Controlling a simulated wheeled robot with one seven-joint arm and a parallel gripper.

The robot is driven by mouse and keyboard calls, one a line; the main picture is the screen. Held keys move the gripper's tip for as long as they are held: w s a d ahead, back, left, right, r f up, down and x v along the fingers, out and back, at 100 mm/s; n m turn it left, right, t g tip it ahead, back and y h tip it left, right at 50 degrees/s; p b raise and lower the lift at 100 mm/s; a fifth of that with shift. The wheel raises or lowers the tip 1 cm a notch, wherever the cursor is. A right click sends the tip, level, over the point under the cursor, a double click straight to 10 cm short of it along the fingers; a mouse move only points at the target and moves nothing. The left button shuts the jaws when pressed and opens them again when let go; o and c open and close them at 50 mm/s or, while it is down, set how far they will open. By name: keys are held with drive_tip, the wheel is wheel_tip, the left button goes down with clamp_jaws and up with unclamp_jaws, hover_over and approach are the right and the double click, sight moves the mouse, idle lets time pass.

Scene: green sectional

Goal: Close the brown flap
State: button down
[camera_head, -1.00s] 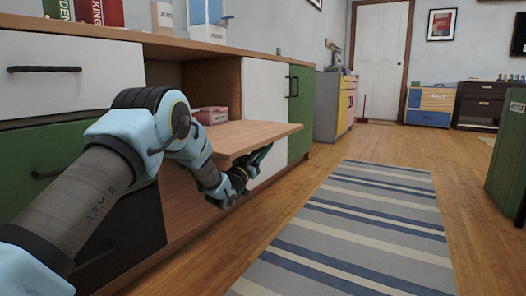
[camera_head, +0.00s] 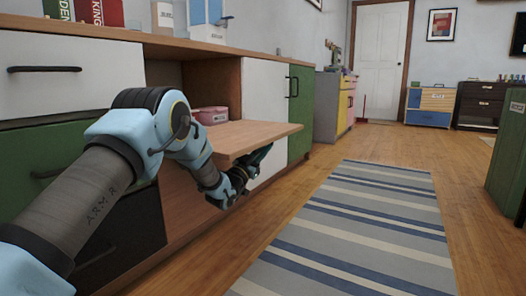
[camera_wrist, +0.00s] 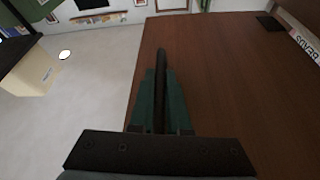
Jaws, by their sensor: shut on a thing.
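The brown flap (camera_head: 245,138) sticks out nearly level from the open bay of the low cabinet, in the head view. My gripper (camera_head: 262,154) is under the flap, near its outer edge, partly hidden by my wrist and the flap. In the wrist view, the flap's brown face (camera_wrist: 225,80) fills the right side. My gripper's teal fingers (camera_wrist: 160,98) are shut around a thin dark bar (camera_wrist: 161,62), which looks like the flap's handle.
A pink box (camera_head: 210,115) sits inside the open bay. A striped rug (camera_head: 365,220) lies on clear floor to the right. A green cabinet (camera_head: 508,150) stands at the right edge.

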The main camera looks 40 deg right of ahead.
idle(0.3)
drive_tip(key=shift+r+n+t+p, duration=0.4)
drive_tip(key=shift+r+n+p, duration=0.2)
drive_tip(key=shift+r+p, duration=0.35)
drive_tip(key=r+n+t+p, duration=0.1)
drive_tip(key=r+n+p, duration=0.1)
drive_tip(key=r, duration=0.1)
drive_tip(key=r+n+t+p, duration=0.1)
drive_tip(key=r+n+p, duration=0.1)
drive_tip(key=r+p, duration=0.1)
drive_tip(key=w+r+n+t+y+p, duration=0.1)
drive_tip(key=r+n+p, duration=0.1)
drive_tip(key=r, duration=0.2)
drive_tip(key=shift+a+r+p, duration=0.15)
drive_tip(key=shift+r+p, duration=0.05)
drive_tip(key=shift+p, duration=0.1)
drive_tip(key=w+a+r+n+t+y+p, duration=0.2)
drive_tip(key=w+r+n+y+p, duration=0.1)
drive_tip(key=w+r+n+p, duration=0.4)
drive_tip(key=w+a+r+n+t+y+p, duration=0.1)
drive_tip(key=w+a+r+n+y+p, duration=0.2)
drive_tip(key=w+r+n+p, duration=0.5)
drive_tip(key=shift+w+a+r+n+t, duration=0.15)
drive_tip(key=shift+w+r+n+t, duration=0.5)
drive_tip(key=shift+w, duration=1.9)
drive_tip(key=shift+w+r+g, duration=0.1)
drive_tip(key=shift+r+g, duration=0.1)
drive_tip(key=shift+g, duration=0.05)
